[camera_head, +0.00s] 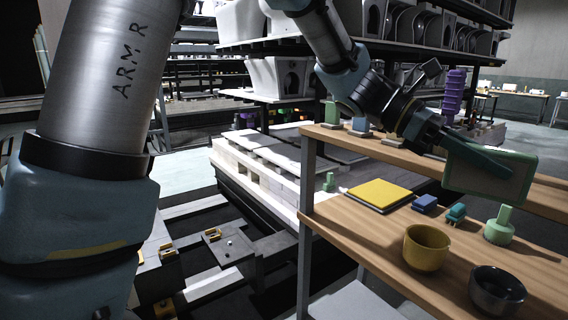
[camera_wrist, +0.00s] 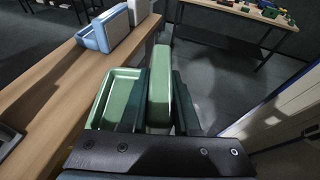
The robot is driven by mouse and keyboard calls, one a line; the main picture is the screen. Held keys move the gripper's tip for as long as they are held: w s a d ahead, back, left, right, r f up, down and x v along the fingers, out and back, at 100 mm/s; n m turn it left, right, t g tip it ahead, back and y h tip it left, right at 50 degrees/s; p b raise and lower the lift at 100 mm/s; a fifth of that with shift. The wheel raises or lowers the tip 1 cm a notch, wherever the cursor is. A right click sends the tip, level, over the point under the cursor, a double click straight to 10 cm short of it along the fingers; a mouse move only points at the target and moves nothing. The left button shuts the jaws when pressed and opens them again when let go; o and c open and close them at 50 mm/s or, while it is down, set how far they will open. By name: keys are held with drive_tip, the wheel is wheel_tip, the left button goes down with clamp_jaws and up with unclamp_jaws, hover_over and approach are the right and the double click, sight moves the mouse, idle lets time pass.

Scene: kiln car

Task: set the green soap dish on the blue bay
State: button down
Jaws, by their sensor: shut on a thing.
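My gripper (camera_wrist: 160,90) is shut on the green soap dish (camera_wrist: 122,100), with its dark fingers on either side of the dish's thick green wall. The dish's shallow tray hangs to the left of the fingers in the wrist view. In the head view the dish (camera_head: 510,178) is tilted, its flat face toward the camera, above the right part of the wooden shelf (camera_head: 345,212). I cannot clearly pick out a blue bay. A light blue dish-like piece (camera_wrist: 100,34) stands on the wooden board in the wrist view, apart from the held dish.
The shelf holds a yellow tile (camera_head: 378,194), small blue blocks (camera_head: 425,203), a green stamp-like piece (camera_head: 499,228), a yellow cup (camera_head: 426,248) and a dark bowl (camera_head: 497,290). An upper board (camera_head: 400,150) runs behind. A white-topped pallet stack (camera_head: 262,165) stands left.

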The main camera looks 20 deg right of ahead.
drive_tip(key=w+a+f+m+g+y, duration=0.1)
drive_tip(key=w+a+f+m+y, duration=0.4)
drive_tip(key=a+f, duration=0.55)
drive_tip(key=w+a+f+m+g+y, duration=0.2)
drive_tip(key=w+a+f+m+y, duration=0.15)
drive_tip(key=w+a+f, duration=0.7)
drive_tip(key=w+a+f+m+t+y, duration=0.2)
drive_tip(key=w+a+f+m+t, duration=0.4)
drive_tip(key=a+m+t, duration=0.3)
drive_tip(key=w+a+f+m+t+y, duration=0.2)
drive_tip(key=w+a+f+m+t, duration=0.4)
drive_tip(key=w+a+m+t, duration=0.2)
drive_tip(key=w+a+f+m+t+y, duration=0.2)
drive_tip(key=w+a+f+m+t, duration=0.4)
drive_tip(key=a+m+t, duration=0.3)
drive_tip(key=shift+w+a+m+t, duration=0.4)
drive_tip(key=shift+w+a+m, duration=0.5)
drive_tip(key=shift+a+m, duration=0.5)
drive_tip(key=shift+r, duration=0.1)
